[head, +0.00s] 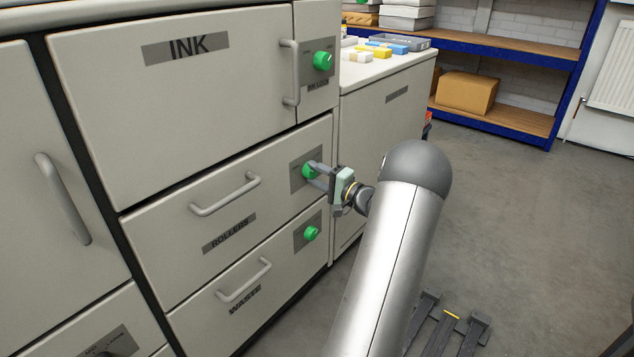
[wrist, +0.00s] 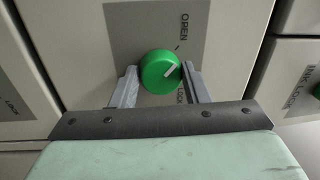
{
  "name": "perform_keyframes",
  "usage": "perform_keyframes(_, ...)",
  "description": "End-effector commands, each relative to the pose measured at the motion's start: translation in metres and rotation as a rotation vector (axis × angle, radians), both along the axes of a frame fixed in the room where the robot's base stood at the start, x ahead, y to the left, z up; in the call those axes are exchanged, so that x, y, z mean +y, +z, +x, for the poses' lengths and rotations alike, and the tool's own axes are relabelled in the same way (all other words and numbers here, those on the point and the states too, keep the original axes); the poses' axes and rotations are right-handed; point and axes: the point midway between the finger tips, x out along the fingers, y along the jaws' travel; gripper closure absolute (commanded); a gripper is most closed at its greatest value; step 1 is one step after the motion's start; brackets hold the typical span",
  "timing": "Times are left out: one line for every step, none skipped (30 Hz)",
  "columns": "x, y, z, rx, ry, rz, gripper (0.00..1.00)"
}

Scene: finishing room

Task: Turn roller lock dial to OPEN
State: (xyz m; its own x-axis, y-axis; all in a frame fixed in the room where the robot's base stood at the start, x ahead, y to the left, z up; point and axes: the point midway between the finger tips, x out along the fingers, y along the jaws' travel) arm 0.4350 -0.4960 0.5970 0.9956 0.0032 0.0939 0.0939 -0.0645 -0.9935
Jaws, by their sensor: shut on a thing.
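The green roller lock dial (head: 308,171) sits on a grey plate at the right end of the drawer marked ROLLERS (head: 230,233). In the wrist view my gripper (wrist: 160,72) is shut on the dial, whose face shows between the fingertips.
A drawer marked WASTE (head: 245,299) with a green dial (head: 311,233) is below. A drawer marked INK (head: 188,48) and another green dial (head: 323,61) are above. Bar handles stick out from the fronts. Open floor (head: 530,230) lies to the right.

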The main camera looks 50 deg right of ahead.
Motion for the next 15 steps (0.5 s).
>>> perform_keyframes(-0.0005,-0.0019,-0.0005,0.001,-0.001,-0.012,0.81)
perform_keyframes(-0.0006,-0.0016,-0.0005,0.001,-0.002,-0.019,0.81)
perform_keyframes(-0.0006,-0.0012,-0.0006,0.001,-0.002,-0.026,0.81)
perform_keyframes(-0.0007,-0.0010,-0.0006,0.001,-0.002,-0.030,0.81)
perform_keyframes(-0.0007,-0.0008,-0.0006,0.001,-0.001,-0.033,0.81)
perform_keyframes(-0.0007,-0.0005,-0.0007,0.001,-0.001,-0.036,0.81)
perform_keyframes(-0.0007,-0.0003,-0.0006,0.001,-0.002,-0.038,0.81)
perform_keyframes(-0.0007,-0.0002,-0.0006,0.001,-0.002,-0.039,0.81)
perform_keyframes(-0.0007,0.0000,-0.0006,0.001,-0.002,-0.040,0.81)
perform_keyframes(-0.0008,0.0001,-0.0006,0.001,-0.002,-0.041,0.81)
perform_keyframes(-0.0008,0.0002,-0.0006,0.001,-0.002,-0.041,0.81)
perform_keyframes(-0.0008,0.0002,-0.0006,0.001,-0.002,-0.041,0.81)
perform_keyframes(-0.0008,0.0003,-0.0006,0.001,-0.002,-0.041,0.81)
perform_keyframes(-0.0008,0.0003,-0.0006,0.001,-0.002,-0.041,0.81)
perform_keyframes(-0.0008,0.0003,-0.0005,0.001,-0.002,-0.041,0.81)
